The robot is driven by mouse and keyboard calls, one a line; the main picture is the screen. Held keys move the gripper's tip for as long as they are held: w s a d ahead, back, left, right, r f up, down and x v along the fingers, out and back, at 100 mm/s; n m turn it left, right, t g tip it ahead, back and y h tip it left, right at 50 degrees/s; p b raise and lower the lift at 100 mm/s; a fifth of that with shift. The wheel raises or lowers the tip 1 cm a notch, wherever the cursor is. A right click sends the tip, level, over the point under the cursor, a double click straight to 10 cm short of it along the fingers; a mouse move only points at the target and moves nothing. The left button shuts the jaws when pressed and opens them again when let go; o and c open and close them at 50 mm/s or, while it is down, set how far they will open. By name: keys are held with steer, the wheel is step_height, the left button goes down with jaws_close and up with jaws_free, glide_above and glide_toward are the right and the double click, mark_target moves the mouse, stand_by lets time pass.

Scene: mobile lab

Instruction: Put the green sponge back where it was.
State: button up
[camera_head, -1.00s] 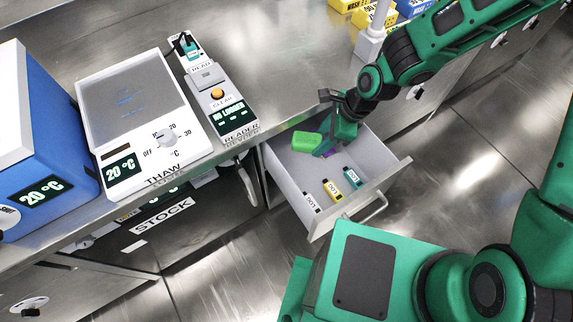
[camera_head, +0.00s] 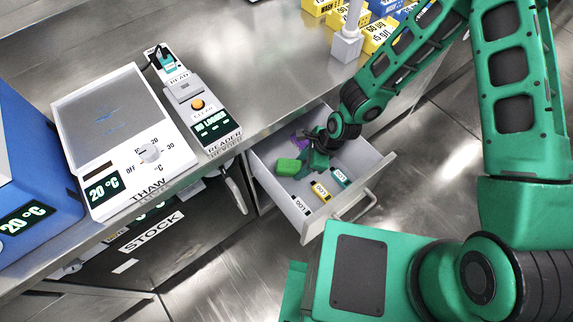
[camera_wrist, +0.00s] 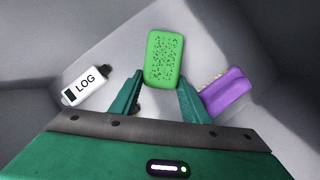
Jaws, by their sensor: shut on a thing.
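The green sponge (camera_head: 288,166) is a small speckled block. My gripper (camera_head: 308,165) is low inside the open drawer (camera_head: 268,184), at the sponge's right in the head view. In the wrist view the near end of the sponge (camera_wrist: 163,60) sits between the two fingertips of my gripper (camera_wrist: 160,84), and the fingers are shut on it. The drawer floor lies behind the sponge; I cannot tell whether the sponge touches it.
A purple block (camera_wrist: 226,93) lies in the drawer, beside my right finger in the wrist view. A white LOG stick (camera_head: 300,205), a yellow one (camera_head: 320,191) and a teal one (camera_head: 341,177) lie toward the drawer's front. The thaw plate (camera_head: 125,140) and reader (camera_head: 198,100) stand on the counter.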

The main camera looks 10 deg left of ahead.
mark_target(291, 165)
steer(key=shift+s+a+f, duration=0.1)
steer(key=shift+a+f, duration=0.15)
steer(key=shift+a, duration=0.4)
steer(key=shift+s+a+f, duration=0.1)
steer(key=shift+a+f, duration=0.1)
steer(key=shift+a, duration=0.5)
steer(key=shift+a+f, duration=0.25)
steer(key=shift+a, duration=0.4)
steer(key=o, duration=1.1)
steer(key=v, duration=1.2)
steer(key=shift+r, duration=0.1)
